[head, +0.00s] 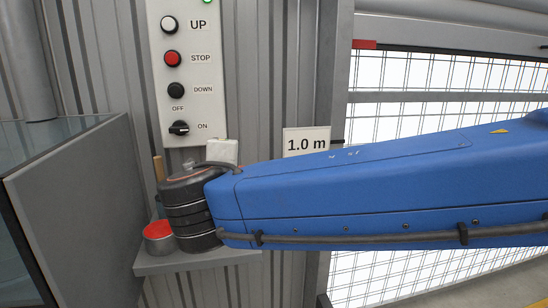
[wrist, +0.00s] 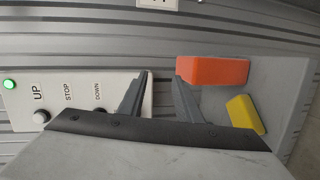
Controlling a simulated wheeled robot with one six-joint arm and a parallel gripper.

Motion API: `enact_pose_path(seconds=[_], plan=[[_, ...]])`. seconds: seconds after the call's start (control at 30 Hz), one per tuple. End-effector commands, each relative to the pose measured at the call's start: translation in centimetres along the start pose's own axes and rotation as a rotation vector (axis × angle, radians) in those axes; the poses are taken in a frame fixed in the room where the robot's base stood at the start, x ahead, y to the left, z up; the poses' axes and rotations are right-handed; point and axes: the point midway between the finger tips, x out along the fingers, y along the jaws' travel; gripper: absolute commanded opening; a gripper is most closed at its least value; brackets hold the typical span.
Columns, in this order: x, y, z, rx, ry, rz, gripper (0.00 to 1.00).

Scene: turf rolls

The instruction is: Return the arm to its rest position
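My blue arm (head: 370,185) stretches across the head view from the right edge to a dark joint in front of a small shelf. My gripper is hidden in the head view. In the wrist view my gripper (wrist: 163,75) has its two dark fingers apart, with only grey ribbed wall seen between them. It holds nothing that I can see.
A control panel (head: 184,105) with buttons and an ON/OFF switch is on the ribbed wall. A red-topped tin (head: 158,238) stands on the shelf (head: 215,258). An orange block (wrist: 212,70) and a yellow block (wrist: 245,115) lie right of my fingers. A grey bin-like enclosure (head: 75,200) is left.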

Motion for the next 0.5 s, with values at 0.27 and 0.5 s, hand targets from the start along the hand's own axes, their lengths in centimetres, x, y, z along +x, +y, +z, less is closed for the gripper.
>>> enact_pose_path(seconds=[0.27,0.5], plan=[[2.8,-3.8,14.3,0.141,-0.236,-0.196,0.31],[1.8,-7.9,24.4,0.297,-0.408,-0.350,0.31]])
